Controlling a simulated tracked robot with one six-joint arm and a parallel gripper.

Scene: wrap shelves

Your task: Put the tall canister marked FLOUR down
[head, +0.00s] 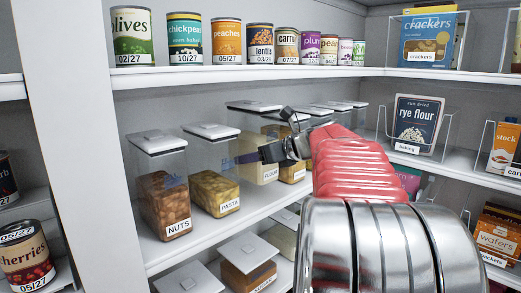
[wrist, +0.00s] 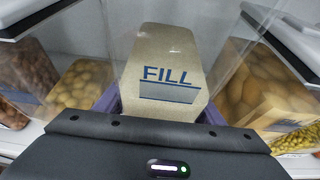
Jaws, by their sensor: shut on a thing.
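The tall canister marked FLOUR (head: 268,172) is clear, with pale flour inside and a flat lid. In the head view it is behind the NUTS and PASTA canisters, at the middle shelf, partly covered by my arm. My gripper (head: 246,157) is shut on it at mid-height. In the wrist view the canister (wrist: 162,55) stands between the purple fingers, with a blue FILL mark facing me. It looks upright. Its base is hidden in the wrist view, and I cannot tell whether it touches the shelf.
The NUTS canister (head: 167,205) and PASTA canister (head: 215,192) stand to the left on the middle shelf (head: 250,212). More lidded canisters stand to the right, close by. Cans line the shelf above. A rye flour box (head: 415,125) stands on the right-hand shelf.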

